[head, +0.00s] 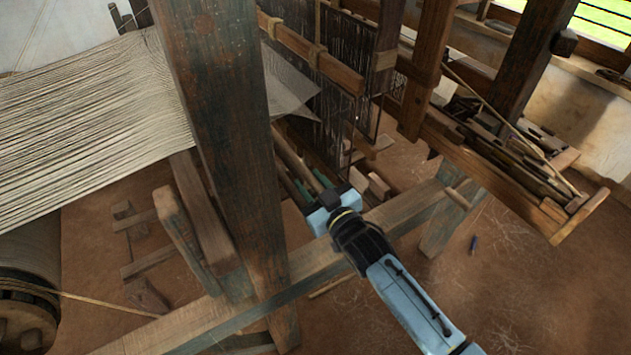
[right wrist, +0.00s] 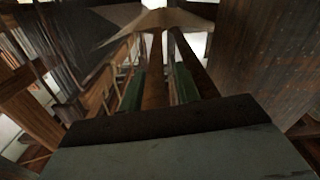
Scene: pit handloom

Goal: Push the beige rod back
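A long beige-brown rod (head: 293,156) runs from behind the thick dark post down toward my right gripper (head: 313,184). In the right wrist view a brown bar (right wrist: 155,82), which looks like the same rod, lies ahead between two green finger pads. The right gripper (right wrist: 158,92) appears open, with a finger on either side of the bar. I cannot tell whether either finger touches it. The rod's near end is hidden by the gripper. My left gripper is not in view.
A thick dark post (head: 220,120) stands close left of my right gripper. A wooden beam (head: 400,210) crosses beneath my wrist, with a short beige peg (head: 457,198) sticking out farther right. White warp threads (head: 90,110) stretch at left.

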